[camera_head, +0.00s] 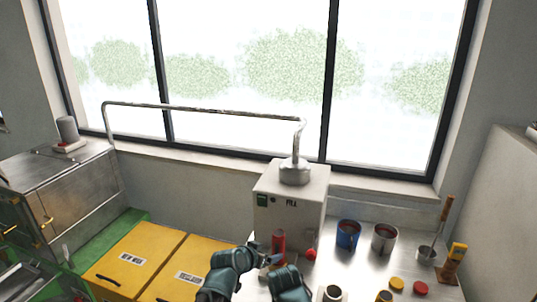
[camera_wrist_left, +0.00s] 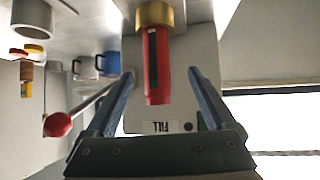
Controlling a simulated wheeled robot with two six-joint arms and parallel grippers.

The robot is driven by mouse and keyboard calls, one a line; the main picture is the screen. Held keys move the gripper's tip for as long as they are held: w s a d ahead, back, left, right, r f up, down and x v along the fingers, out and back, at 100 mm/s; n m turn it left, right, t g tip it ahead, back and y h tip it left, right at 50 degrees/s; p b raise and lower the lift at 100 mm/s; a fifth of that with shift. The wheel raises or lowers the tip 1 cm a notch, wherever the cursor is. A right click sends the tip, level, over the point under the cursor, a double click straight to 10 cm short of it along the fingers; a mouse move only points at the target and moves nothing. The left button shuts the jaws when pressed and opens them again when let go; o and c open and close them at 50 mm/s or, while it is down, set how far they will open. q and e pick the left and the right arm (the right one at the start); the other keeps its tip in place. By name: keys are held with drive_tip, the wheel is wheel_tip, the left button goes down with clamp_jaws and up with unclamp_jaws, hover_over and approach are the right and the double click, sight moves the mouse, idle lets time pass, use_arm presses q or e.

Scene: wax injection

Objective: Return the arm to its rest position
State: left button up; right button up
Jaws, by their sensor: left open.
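My left gripper (camera_head: 268,257) is low in the middle of the head view, in front of the white FILL machine (camera_head: 315,212). In the left wrist view the two fingers of my left gripper (camera_wrist_left: 160,76) are spread apart. A red cylinder with a brass collar (camera_wrist_left: 157,60) is between them, with a gap on each side. The red cylinder also shows in the head view (camera_head: 278,241), at the machine's front. A lever with a red ball (camera_wrist_left: 57,125) is beside the fingers; the ball shows in the head view (camera_head: 311,254). My right gripper is not visible.
Yellow bins (camera_head: 135,258) stand left of my arm. A metal cabinet (camera_head: 60,190) is at far left. A pipe (camera_head: 205,108) crosses the window.

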use_arm(q)
drive_tip(key=s+a+f+g+y, duration=0.1)
drive_tip(key=s+a+f, duration=0.1)
drive_tip(key=s+a+f+n+g, duration=0.1)
drive_tip(key=s+a+f, duration=0.1)
drive_tip(key=a, duration=0.1)
drive_tip(key=s+a+f+n+g+y, duration=0.1)
drive_tip(key=s+a+f+g, duration=0.1)
drive_tip(key=a, duration=0.1)
drive_tip(key=shift+s+a+f+y, duration=0.1)
drive_tip(key=shift+s+f+y, duration=0.1)
drive_tip(key=shift+s+y, duration=0.15)
drive_tip(key=s+a+f+n+g+y, duration=0.3)
drive_tip(key=s+a+g, duration=0.2)
drive_tip(key=s+a, duration=0.4)
drive_tip(key=s+d+m, duration=0.3)
drive_tip(key=s+d, duration=0.2)
drive_tip(key=d, duration=0.6)
drive_tip(key=shift+s+d+r+g+y, duration=0.2)
drive_tip(key=shift+s+d+g+y, duration=0.1)
drive_tip(key=shift+s+d+y, duration=0.1)
